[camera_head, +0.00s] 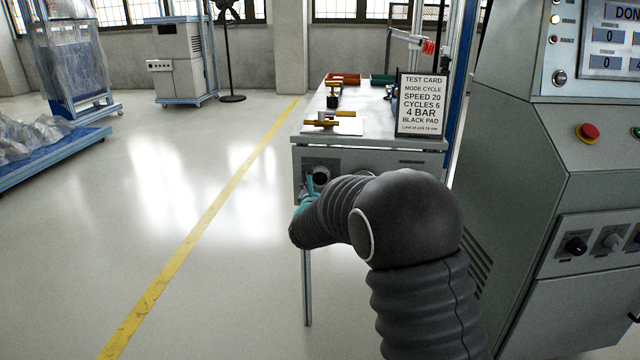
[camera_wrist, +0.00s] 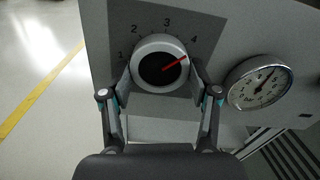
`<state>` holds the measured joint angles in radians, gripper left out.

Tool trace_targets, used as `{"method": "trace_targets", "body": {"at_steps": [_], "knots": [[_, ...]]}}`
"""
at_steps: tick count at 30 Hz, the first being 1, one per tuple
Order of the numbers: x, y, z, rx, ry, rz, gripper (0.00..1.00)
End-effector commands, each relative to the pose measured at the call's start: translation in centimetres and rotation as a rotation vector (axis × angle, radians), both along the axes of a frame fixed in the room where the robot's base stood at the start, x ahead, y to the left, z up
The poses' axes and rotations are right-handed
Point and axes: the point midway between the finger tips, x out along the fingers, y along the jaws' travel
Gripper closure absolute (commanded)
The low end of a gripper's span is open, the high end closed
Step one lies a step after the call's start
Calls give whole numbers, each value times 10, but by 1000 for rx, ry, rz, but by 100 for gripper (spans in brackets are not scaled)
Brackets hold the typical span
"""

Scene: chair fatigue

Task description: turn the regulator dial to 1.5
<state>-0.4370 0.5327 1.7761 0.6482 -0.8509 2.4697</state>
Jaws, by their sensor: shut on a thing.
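The regulator dial (camera_wrist: 152,48) is a round knob with a pale rim, a black centre and a red pointer. Its plate is marked 1, 2, 3 and 4. The pointer aims right and slightly up, just past the 4. My gripper (camera_wrist: 160,86) is shut on the dial, one finger on each side of its rim. In the head view the dial (camera_head: 321,174) is on the front of the bench, partly hidden by my gripper (camera_head: 309,188). A round pressure gauge (camera_wrist: 260,82) is to the right of the dial; its needle leans up and right.
The bench (camera_head: 372,143) carries brass fittings (camera_head: 326,121) and a test card (camera_head: 422,104) reading "4 BAR". A large grey machine (camera_head: 520,130) with a red button stands close on the right.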

Motion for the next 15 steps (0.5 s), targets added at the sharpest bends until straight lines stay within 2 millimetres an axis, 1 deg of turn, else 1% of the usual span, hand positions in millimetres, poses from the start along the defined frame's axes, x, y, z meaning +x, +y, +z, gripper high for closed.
{"method": "trace_targets", "body": {"at_steps": [8, 15], "knots": [[0, 0, -4, -110, 0, 1, 74], [0, 0, -5, -311, 7, 2, 74]]}}
